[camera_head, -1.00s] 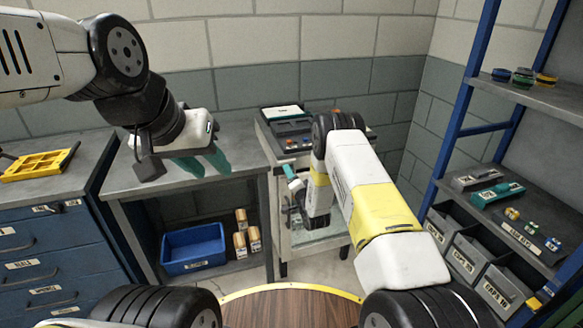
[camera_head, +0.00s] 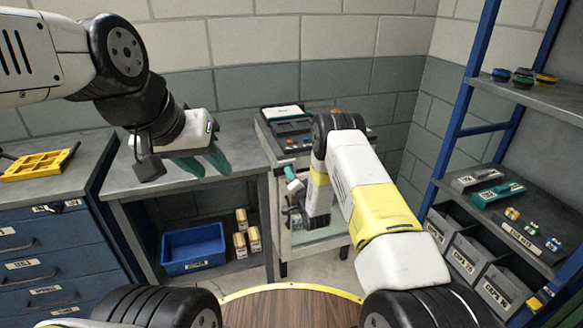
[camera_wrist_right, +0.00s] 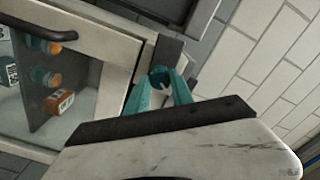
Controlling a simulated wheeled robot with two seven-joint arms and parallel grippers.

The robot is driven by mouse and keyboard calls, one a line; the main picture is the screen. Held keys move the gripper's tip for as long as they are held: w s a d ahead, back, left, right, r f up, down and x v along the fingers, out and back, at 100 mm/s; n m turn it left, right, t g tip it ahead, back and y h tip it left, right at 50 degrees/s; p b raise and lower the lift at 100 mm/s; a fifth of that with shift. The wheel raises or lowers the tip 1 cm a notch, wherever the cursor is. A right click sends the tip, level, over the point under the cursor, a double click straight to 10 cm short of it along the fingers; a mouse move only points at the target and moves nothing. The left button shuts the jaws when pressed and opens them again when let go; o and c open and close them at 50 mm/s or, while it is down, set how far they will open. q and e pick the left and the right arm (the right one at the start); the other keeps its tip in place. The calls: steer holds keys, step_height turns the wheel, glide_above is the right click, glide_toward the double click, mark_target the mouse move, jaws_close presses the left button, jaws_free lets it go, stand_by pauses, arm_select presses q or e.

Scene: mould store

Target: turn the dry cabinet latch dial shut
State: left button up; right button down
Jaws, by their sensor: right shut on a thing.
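The dry cabinet (camera_head: 282,240) stands at the back centre, with a pale frame. Its glass-fronted door (camera_wrist_right: 120,62) shows in the right wrist view. The latch dial (camera_wrist_right: 160,71) is a small dark knob at the door's edge, mostly covered by the fingers. My right gripper (camera_wrist_right: 161,79) is shut on the dial, its teal fingers on either side of it. In the head view my right arm hides the dial. My left gripper (camera_head: 202,162) hangs open and empty over the grey bench at the left.
A grey bench (camera_head: 235,178) with a blue bin (camera_head: 193,249) below stands left of the cabinet. A blue-framed shelf rack (camera_head: 466,90) stands at the right.

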steer(key=shift+f+n, duration=0.1)
steer(key=shift+n, duration=8.3)
steer(key=c, duration=1.1)
jaws_free()
